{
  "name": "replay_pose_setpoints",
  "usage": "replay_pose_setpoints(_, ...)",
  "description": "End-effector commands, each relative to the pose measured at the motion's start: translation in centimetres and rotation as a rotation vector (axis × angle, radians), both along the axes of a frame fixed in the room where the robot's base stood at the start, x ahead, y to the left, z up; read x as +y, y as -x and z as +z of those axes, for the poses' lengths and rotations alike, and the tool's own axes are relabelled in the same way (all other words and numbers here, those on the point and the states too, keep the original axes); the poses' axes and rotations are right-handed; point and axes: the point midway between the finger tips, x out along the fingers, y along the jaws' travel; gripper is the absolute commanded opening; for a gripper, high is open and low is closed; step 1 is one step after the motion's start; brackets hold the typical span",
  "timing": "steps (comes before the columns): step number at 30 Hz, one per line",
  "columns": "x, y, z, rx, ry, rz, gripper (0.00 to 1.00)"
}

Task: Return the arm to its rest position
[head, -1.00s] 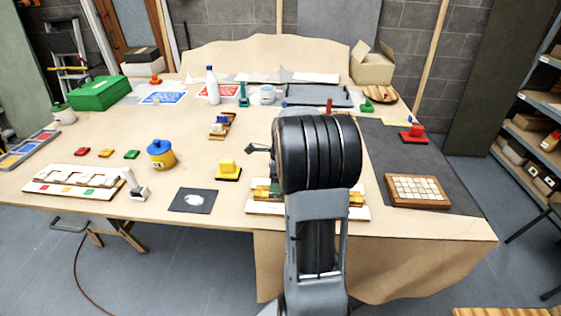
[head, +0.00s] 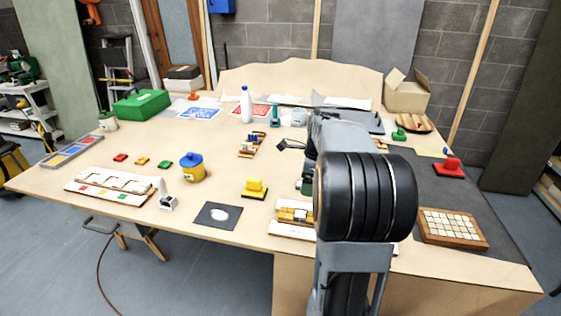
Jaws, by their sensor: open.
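My arm (head: 366,197) rises from the bottom edge, right of the middle, and reaches over the table (head: 130,190). Its large black joint is close to the camera and hides part of the table. The rest of the wrist is hidden behind the arm.
A white panel (head: 285,232) with yellow pieces lies partly behind my arm. Left of it are a yellow block (head: 254,189), a dark square (head: 218,215) and a blue-lidded yellow pot (head: 192,167). A tile tray (head: 452,229) lies right of my arm.

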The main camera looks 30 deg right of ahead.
Motion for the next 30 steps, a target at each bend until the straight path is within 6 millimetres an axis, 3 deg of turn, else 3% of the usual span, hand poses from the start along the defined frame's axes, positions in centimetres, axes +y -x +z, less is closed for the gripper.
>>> replay_pose_setpoints(8, 0.0, 0.0, 0.0, -0.003, 0.002, 0.03, 0.82)
replay_pose_setpoints(11, -0.2, -0.2, 0.0, -0.024, 0.024, 0.159, 0.82)
replay_pose_setpoints(16, 0.6, 1.3, -2.3, -0.038, 0.075, 0.6, 0.82)
replay_pose_setpoints(20, 4.6, 3.1, -2.7, -0.066, 0.154, 1.088, 0.82)
replay_pose_setpoints(25, 12.1, 6.2, -2.6, -0.107, 0.3, 1.766, 0.82)
replay_pose_setpoints(27, 14.7, 7.6, -2.6, -0.123, 0.359, 1.97, 0.82)
replay_pose_setpoints(30, 17.6, 9.3, -2.6, -0.147, 0.425, 2.14, 0.82)
